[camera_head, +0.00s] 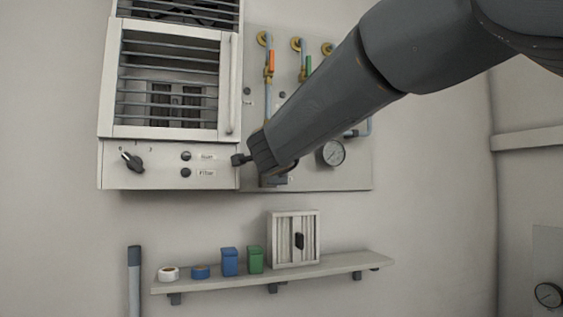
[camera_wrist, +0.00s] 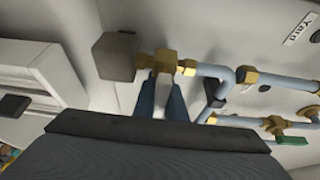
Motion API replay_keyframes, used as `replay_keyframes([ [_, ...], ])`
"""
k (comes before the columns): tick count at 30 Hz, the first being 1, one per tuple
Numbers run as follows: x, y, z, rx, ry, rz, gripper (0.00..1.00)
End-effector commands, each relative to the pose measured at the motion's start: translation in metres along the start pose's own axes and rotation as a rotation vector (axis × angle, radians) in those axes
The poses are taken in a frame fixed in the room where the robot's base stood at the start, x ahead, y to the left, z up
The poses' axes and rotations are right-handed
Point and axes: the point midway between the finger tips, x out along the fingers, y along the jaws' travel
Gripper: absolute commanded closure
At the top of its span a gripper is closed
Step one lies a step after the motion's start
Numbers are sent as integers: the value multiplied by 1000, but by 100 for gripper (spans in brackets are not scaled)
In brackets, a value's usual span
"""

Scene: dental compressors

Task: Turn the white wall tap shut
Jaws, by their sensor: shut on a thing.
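The white wall tap's handle (camera_wrist: 160,102) shows in the wrist view as a pale lever below a brass valve body (camera_wrist: 160,62). My gripper (camera_wrist: 161,92) has its two blue-grey fingers on either side of this lever and is shut on it. The lever points from the brass body back toward my gripper. In the head view my arm's end covers the tap at the lower part of the wall panel (camera_head: 350,178), so tap and fingers are hidden there.
Beside the tap are a grey block (camera_wrist: 115,56) and a grey-blue pipe (camera_wrist: 215,72). Orange (camera_head: 271,60) and green (camera_head: 308,65) tap handles and a gauge (camera_head: 332,153) are on the panel. A white cabinet (camera_head: 170,165) stands left; a shelf (camera_head: 215,283) with small items runs below.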

Motion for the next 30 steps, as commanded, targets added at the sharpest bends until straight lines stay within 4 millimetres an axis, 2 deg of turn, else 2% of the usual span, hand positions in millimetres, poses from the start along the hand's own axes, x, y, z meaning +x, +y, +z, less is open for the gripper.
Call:
replay_keyframes([
  [1, 0, 1, 0, 1, 0, 2, 100],
  [2, 0, 1, 0, 1, 0, 2, 88],
  [5, 0, 1, 0, 1, 0, 2, 71],
  [21, 0, 2, 0, -23, 0, -6, 70],
  [26, 1, -1, 0, -143, 0, -57, 70],
  [30, 0, -9, 2, -328, 1, -135, 70],
])
